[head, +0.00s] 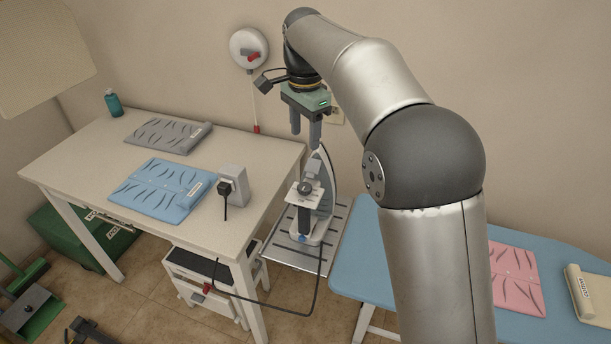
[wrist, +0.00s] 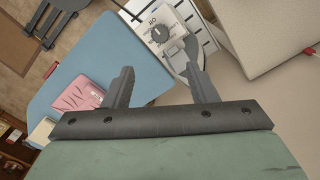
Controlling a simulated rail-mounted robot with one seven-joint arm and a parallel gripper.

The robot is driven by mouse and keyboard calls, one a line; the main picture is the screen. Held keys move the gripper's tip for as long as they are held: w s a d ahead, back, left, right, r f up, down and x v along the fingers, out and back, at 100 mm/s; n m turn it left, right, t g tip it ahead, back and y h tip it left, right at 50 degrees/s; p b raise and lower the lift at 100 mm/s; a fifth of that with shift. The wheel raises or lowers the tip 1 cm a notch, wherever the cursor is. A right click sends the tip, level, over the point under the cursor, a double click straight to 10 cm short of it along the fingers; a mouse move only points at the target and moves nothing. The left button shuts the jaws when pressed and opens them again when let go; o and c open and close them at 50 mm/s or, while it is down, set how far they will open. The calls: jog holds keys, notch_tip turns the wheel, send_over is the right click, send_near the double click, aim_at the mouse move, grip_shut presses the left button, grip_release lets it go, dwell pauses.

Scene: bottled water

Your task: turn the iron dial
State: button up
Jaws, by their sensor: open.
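The iron (head: 324,190) stands upright on its heel on a slatted metal rest between the white table and the blue ironing board. Its dial (head: 305,188) is a grey round knob on a pale plate facing the table side. In the wrist view the dial (wrist: 160,34) shows beyond my fingertips, with markings on the plate around it. My gripper (head: 306,140) is open and empty, pointing down, above the dial and apart from it. In the wrist view the two fingers (wrist: 158,80) are spread wide with nothing between them.
The slatted rest (head: 283,249) lies beside the white table (head: 100,150), which holds folded cloths, a plugged socket box (head: 233,183) and a bottle (head: 113,102). The iron's black cord (head: 318,285) loops below. The blue ironing board (head: 350,270) is at right. A wall-mounted reel (head: 249,50) is behind.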

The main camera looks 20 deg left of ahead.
aim_at(305, 186)
notch_tip(305, 186, down, 15)
jog(key=shift+r+p, duration=0.1)
jog(key=shift+p, duration=0.65)
jog(key=c, duration=1)
